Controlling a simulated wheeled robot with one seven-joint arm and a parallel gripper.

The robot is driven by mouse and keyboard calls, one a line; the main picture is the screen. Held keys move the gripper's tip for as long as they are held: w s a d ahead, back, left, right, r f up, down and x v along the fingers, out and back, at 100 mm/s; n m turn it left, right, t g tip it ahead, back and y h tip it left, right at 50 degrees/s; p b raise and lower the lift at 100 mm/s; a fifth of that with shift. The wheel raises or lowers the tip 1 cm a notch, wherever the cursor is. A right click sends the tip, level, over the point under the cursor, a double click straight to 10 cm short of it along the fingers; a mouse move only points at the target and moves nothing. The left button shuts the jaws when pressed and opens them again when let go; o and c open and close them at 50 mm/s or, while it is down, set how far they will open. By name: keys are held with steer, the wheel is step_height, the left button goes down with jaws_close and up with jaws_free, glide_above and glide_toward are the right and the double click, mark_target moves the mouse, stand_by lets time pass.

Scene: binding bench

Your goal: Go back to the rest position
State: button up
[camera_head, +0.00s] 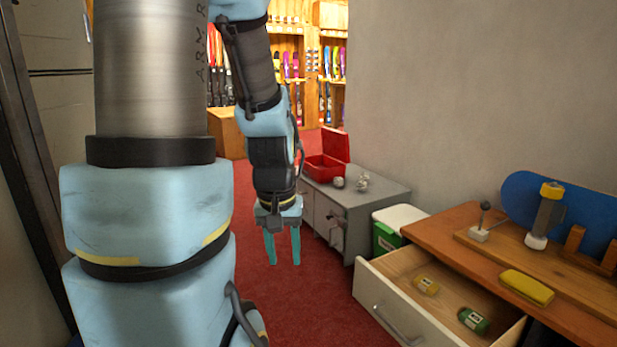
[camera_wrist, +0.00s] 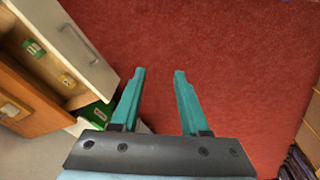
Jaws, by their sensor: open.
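My gripper (camera_head: 283,248) hangs over the red carpet, pointing down, to the left of the bench and its open drawer. Its two teal fingers are apart with nothing between them. In the wrist view the gripper (camera_wrist: 158,80) is open above bare red carpet. My arm is bent, with its large links filling the left of the head view.
An open drawer (camera_head: 385,316) juts from the wooden bench (camera_head: 450,228), holding a yellow item (camera_head: 426,285) and a green item (camera_head: 473,320). A yellow block (camera_head: 527,287) lies on the bench. A grey cabinet (camera_head: 375,197) bears an open red box (camera_head: 325,168). The carpet (camera_head: 300,310) is clear.

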step_height(320, 180, up, 34)
steer(key=s+a+p, duration=0.1)
steer(key=a+p, duration=0.1)
steer(key=p, duration=3)
steer(key=shift+s+f+m+p, duration=0.2)
steer(key=shift+f+m+p, duration=0.05)
steer(key=shift+m+p, duration=0.05)
